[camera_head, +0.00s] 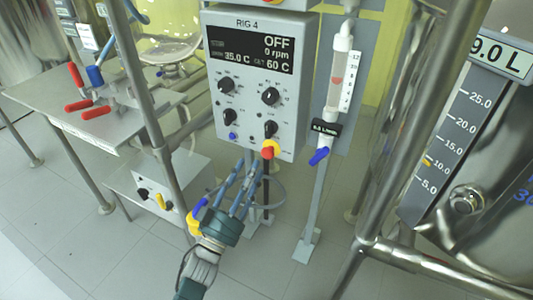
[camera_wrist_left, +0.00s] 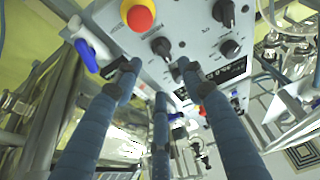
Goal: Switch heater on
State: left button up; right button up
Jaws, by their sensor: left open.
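The grey RIG 4 control box (camera_head: 251,60) stands upright at the centre of the head view. Its display (camera_head: 251,50) reads OFF, 0 rpm, 35.0 C and SET 60 C. Several black knobs are on its face, among them an upper right knob (camera_head: 270,96) and a lower right knob (camera_head: 270,129); their labels are too small to read. My left gripper (camera_head: 247,170) is open and empty just below the box's lower edge. In the left wrist view, its spread fingers (camera_wrist_left: 158,75) point at the panel, with one fingertip by a black knob (camera_wrist_left: 161,47); contact cannot be told.
A red-and-yellow stop button (camera_head: 270,149) sits at the box's lower right corner, also in the left wrist view (camera_wrist_left: 138,15). A flow meter (camera_head: 341,80) with a blue valve handle stands right. Metal frame posts (camera_head: 140,75) flank both sides. A lower box (camera_head: 155,190) stands left.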

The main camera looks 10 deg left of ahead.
aim_at(268, 135)
pick_arm(q)
jog(key=x, duration=0.9)
jog(key=shift+d+r+b, duration=0.1)
jog(key=shift+r+b, duration=0.05)
jog(key=shift+b, duration=0.15)
jog(key=shift+x, duration=0.85)
pick_arm(e)
jog(key=shift+w+v, duration=0.15)
jog(key=shift+v, duration=0.7)
jog(key=shift+w+v, duration=0.1)
jog(key=shift+v, duration=0.75)
pick_arm(q)
jog(key=shift+c, duration=0.5)
grip_shut()
